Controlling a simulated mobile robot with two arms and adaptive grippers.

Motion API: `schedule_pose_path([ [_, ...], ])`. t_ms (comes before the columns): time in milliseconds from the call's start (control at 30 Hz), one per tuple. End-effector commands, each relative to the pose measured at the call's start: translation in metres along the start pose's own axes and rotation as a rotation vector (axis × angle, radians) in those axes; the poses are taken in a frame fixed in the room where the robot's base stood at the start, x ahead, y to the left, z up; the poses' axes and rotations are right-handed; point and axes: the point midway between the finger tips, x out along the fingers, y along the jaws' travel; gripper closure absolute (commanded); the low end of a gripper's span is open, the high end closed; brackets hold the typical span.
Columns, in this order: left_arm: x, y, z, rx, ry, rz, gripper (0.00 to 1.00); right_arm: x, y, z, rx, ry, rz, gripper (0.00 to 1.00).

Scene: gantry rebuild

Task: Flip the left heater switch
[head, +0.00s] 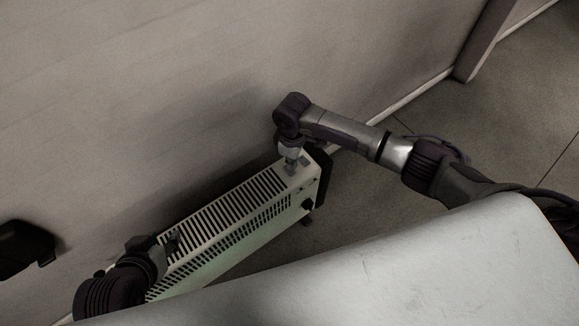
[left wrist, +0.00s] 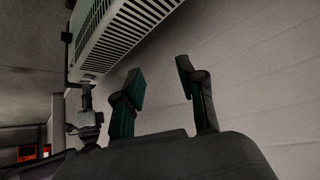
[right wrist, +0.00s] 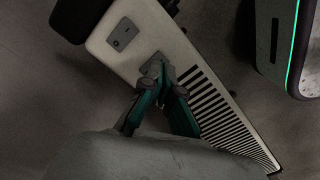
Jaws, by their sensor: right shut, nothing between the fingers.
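The heater (head: 232,218) is a long pale box with a slotted top, standing by the wall. Its plain end has two switch plates. One switch (right wrist: 122,34) is in clear view in the right wrist view; the other (right wrist: 150,63) is partly hidden by my right gripper (right wrist: 161,72). My right gripper is shut and empty, its tips at this second switch; I cannot tell whether they touch it. In the head view, my right gripper (head: 291,165) points down at the heater's right end. My left gripper (left wrist: 162,82) is open and empty near the heater's other end.
The wall (head: 150,110) runs close behind the heater. A dark object (head: 25,248) is at the far left. Bare floor (head: 400,180) lies to the right of the heater. My own pale body covers the lower right of the head view.

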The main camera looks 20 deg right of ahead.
Motion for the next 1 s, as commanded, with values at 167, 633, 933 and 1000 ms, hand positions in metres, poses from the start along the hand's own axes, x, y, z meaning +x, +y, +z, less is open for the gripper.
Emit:
schedule_pose_path([
  [167,-0.005,-0.002,0.013,-0.002,-0.070,-0.004,0.60,-0.004,0.000,0.000,0.000,0.000,0.000,1.00],
  [633,-0.020,-0.006,0.048,-0.007,-0.256,-0.014,0.60,-0.011,0.000,0.000,0.000,0.000,0.000,1.00],
  [933,-0.033,-0.009,0.070,-0.012,-0.374,-0.019,0.60,-0.016,0.000,0.000,0.000,0.000,0.000,1.00],
  [1000,-0.037,-0.009,0.075,-0.013,-0.402,-0.020,0.60,-0.017,0.000,0.000,0.000,0.001,0.000,1.00],
])
